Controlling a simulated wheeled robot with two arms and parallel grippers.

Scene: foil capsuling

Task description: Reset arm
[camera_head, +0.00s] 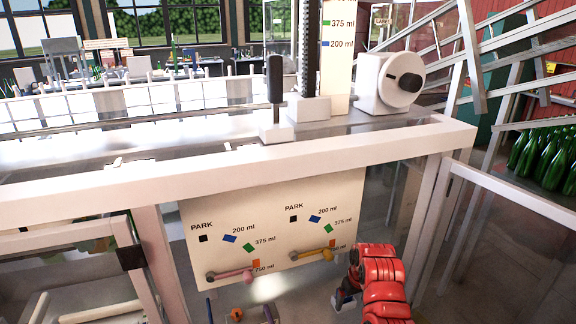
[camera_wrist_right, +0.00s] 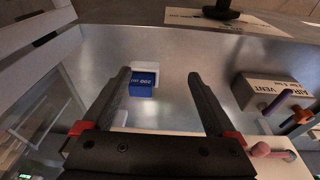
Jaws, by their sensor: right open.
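In the head view my red right arm comes in from the bottom right, with its gripper (camera_head: 346,297) low beside the right end of a cream dial panel (camera_head: 270,215). In the right wrist view the two black fingers of this gripper (camera_wrist_right: 160,76) are apart with nothing held. A blue block marked 200 ml (camera_wrist_right: 144,86) lies beyond them, between the finger lines, against a white piece. On the panel, a pink-knobbed lever (camera_head: 235,275) and a yellow-knobbed lever (camera_head: 312,256) both point right, towards the orange 750 ml marks. My left gripper is not in view.
A white machine frame (camera_head: 250,155) runs above the panel, carrying a black-handled post (camera_head: 275,80) and a white dial unit (camera_head: 385,82). In the wrist view an AIR VENT box (camera_wrist_right: 272,92) stands right of the fingers. Green bottles (camera_head: 548,160) are at the far right.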

